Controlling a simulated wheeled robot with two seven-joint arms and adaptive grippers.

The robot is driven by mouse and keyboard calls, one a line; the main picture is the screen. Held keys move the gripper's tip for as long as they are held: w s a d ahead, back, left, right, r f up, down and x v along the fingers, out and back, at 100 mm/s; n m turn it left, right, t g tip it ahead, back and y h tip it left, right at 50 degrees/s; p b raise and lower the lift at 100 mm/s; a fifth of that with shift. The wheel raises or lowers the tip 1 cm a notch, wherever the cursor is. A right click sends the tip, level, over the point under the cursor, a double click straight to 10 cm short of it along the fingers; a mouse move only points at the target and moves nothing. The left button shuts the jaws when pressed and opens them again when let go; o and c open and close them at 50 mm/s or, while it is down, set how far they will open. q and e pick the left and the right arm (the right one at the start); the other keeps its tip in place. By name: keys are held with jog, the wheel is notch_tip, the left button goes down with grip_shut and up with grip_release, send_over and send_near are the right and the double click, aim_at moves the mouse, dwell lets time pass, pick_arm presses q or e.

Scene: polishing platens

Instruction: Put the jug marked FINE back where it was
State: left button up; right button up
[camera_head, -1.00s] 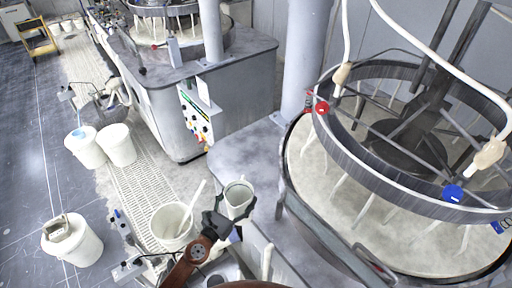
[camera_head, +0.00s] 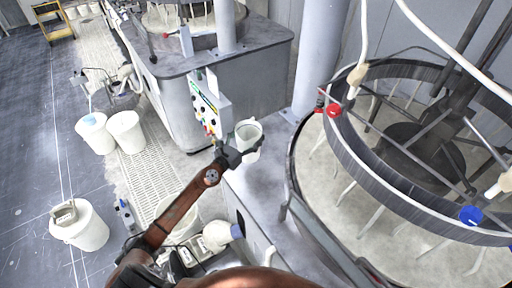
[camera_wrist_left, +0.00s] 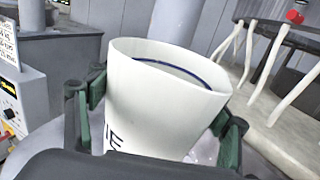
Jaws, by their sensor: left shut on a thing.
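The white jug (camera_head: 248,135) is in my left gripper (camera_head: 240,153), whose arm reaches up from the bottom. In the left wrist view the jug (camera_wrist_left: 160,105) stands nearly upright between the green-padded fingers (camera_wrist_left: 160,118), which close on it from both sides. Dark letters show low on its wall, partly hidden by the gripper; the whole word cannot be read. A blue line runs round its inside. In the head view the jug is over the grey machine ledge near the pillar; I cannot tell whether its base touches. My right gripper is not in view.
A round polishing machine (camera_head: 345,165) with a ring and white hoses fills the right. A grey pillar (camera_head: 320,60) stands behind the ledge (camera_head: 262,185). A control panel (camera_head: 207,100) is just left of the jug. White buckets (camera_head: 126,132) stand on the floor at left.

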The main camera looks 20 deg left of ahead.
pick_arm(q)
jog(key=w+f+b, duration=0.2)
jog(key=f, duration=0.1)
jog(key=w+f+b, duration=0.1)
jog(key=b, duration=0.1)
jog(key=shift+w+d+f, duration=0.15)
jog(key=shift+d+f, duration=0.1)
jog(key=shift+f, duration=0.05)
jog(key=shift+w+f+b, duration=0.15)
jog(key=shift+w+b, duration=0.15)
jog(key=f+b, duration=0.3)
jog(key=f, duration=0.1)
jog(key=shift+w+d+b, duration=0.1)
jog(key=shift+w+b, duration=0.2)
jog(key=shift+r, duration=0.1)
